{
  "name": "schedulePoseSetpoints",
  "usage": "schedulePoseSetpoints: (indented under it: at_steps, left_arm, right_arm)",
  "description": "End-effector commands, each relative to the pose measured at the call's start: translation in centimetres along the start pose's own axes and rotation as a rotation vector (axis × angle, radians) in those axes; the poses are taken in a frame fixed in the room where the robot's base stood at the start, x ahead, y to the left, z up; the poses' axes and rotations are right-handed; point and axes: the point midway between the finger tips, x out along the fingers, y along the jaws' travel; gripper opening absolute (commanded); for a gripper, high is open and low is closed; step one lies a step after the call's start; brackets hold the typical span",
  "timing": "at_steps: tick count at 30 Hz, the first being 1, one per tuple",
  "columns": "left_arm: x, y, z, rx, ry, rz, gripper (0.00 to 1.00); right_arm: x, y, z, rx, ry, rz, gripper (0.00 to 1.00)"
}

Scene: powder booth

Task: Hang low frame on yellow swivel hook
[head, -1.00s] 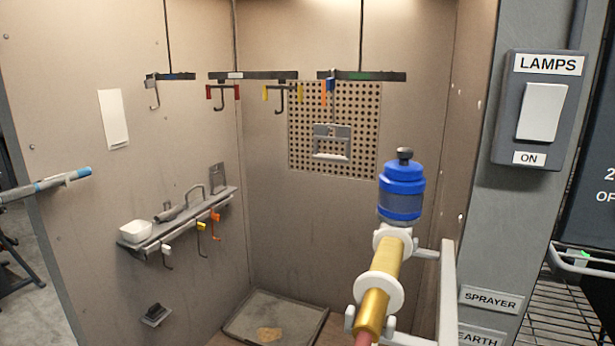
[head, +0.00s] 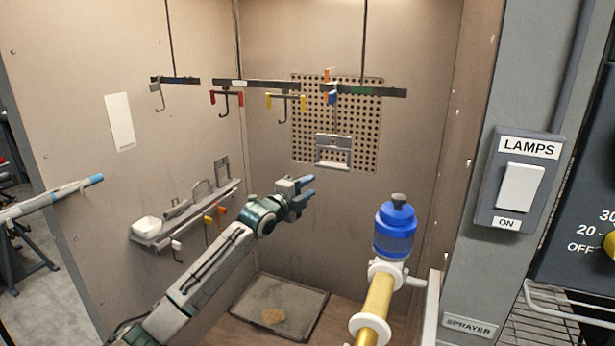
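The yellow swivel hook (head: 285,104), a dark hook between two yellow tabs, hangs from the middle overhead bar with nothing on it. A low grey arched frame (head: 200,190) stands on the wall shelf, beside a taller grey plate (head: 222,172); I cannot tell for certain which is the low frame. Another grey frame (head: 333,141) hangs below the blue-and-orange hook (head: 331,97). My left gripper (head: 306,187) is in the middle of the booth, right of the shelf and below the hooks. Its blue-tipped fingers are apart and empty. My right gripper is not in view.
A red-tabbed hook (head: 226,101) hangs left of the yellow one. The shelf (head: 165,241) holds a white bowl (head: 147,226) and carries small hooks underneath. A gold sprayer with a blue cup (head: 396,230) stands at right front. A tray (head: 262,292) lies on the floor.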

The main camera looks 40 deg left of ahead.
Motion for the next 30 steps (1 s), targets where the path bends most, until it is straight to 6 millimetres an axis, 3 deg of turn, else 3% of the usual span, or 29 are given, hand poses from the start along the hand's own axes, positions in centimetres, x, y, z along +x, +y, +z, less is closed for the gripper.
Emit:
schedulePoseSetpoints:
  at_steps: [3, 8, 16, 21, 30]
  left_arm:
    - [0.2, -1.6, -0.1, 0.022, 0.006, -0.019, 0.33]
    - [1.8, -1.5, -0.2, 0.02, 0.006, -0.023, 0.33]
    - [7.0, -1.6, -0.2, 0.018, 0.007, -0.022, 0.33]
    - [9.6, -1.1, -0.2, 0.02, 0.007, -0.022, 0.33]
    - [12.6, -1.6, -0.2, 0.022, 0.007, -0.02, 0.33]
  right_arm:
    - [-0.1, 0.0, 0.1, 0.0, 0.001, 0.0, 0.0]
    - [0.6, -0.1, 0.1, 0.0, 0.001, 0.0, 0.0]
    - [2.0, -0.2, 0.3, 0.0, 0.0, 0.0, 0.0]
    - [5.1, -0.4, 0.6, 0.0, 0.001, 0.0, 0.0]
    - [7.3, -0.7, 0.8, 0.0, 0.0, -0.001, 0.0]
